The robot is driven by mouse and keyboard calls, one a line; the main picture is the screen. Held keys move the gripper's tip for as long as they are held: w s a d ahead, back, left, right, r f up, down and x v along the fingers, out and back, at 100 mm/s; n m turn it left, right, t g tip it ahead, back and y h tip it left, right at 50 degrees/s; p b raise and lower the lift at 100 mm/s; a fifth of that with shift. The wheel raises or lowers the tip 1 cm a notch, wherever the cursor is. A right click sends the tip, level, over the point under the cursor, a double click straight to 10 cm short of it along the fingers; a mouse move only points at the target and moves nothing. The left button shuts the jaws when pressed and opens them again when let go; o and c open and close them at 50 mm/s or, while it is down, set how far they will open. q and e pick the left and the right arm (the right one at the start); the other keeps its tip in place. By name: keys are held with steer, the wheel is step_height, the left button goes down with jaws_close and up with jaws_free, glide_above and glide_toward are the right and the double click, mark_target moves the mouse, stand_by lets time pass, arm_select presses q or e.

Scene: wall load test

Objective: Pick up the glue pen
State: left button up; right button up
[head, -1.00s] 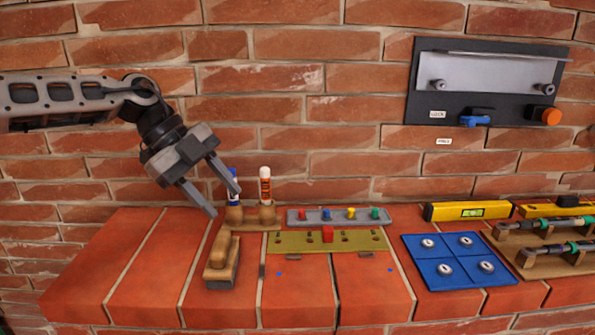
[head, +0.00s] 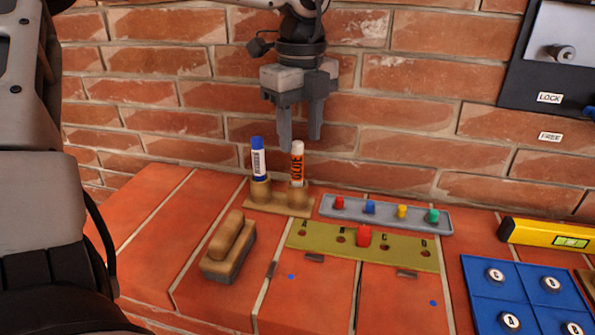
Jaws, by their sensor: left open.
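The glue pen (head: 297,163) is a white and orange stick marked GLUE. It stands upright in the right cup of a small wooden holder (head: 265,205) on the brick ledge. A blue-capped pen (head: 258,160) stands in the left cup. My right gripper is not in view.
A wooden-handled brush (head: 230,245) lies at the front left. An olive board (head: 340,245) marked with letters and a grey tray (head: 385,213) with coloured pegs lie to the right. A blue panel (head: 525,285) and a yellow level (head: 545,235) are further right. The brick wall is close behind.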

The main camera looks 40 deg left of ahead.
mark_target(298, 159)
arm_select(q)
steer(key=shift+s+a+f+p, duration=0.1)
steer(key=shift+f+p, duration=0.1)
steer(key=shift+f, duration=1.25)
steer(key=shift+a+f+p, duration=0.1)
steer(key=shift+f+p, duration=0.05)
steer(key=shift+f, duration=1.3)
jaws_close()
